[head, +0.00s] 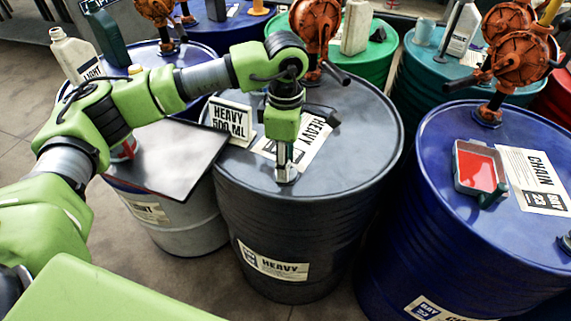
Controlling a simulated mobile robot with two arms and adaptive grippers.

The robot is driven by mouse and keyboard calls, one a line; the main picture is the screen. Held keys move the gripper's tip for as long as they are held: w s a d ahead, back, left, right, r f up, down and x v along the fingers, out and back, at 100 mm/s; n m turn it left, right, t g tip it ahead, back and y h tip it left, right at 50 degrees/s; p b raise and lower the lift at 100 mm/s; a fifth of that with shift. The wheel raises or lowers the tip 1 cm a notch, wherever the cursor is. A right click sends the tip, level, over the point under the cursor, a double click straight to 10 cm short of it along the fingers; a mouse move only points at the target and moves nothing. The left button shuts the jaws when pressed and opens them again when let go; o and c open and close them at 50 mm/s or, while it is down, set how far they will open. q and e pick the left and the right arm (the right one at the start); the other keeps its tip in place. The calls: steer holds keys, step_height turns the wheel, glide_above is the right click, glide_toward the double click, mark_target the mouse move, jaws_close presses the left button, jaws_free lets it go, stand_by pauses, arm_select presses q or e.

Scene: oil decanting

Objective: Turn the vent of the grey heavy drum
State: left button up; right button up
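The grey heavy drum (300,225) stands in the middle of the head view, with a label reading HEAVY on its side and another on its lid. My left gripper (287,165) points straight down at the near part of its lid. The fingertips are at a small metallic fitting (287,176), which looks like the vent and is mostly covered by them. Whether the fingers are closed on it is too small to tell. My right gripper is out of view.
An orange pump (316,28) rises at the lid's back. A dark flat tray (170,158) lies at left. A blue chain-oil drum (440,200) with a red-filled container (478,171) stands right.

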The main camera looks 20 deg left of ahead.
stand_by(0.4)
arm_select(q)
steer(key=o, duration=1.1)
steer(key=shift+r, duration=0.1)
step_height(320, 180, up, 12)
steer(key=shift+f, duration=0.1)
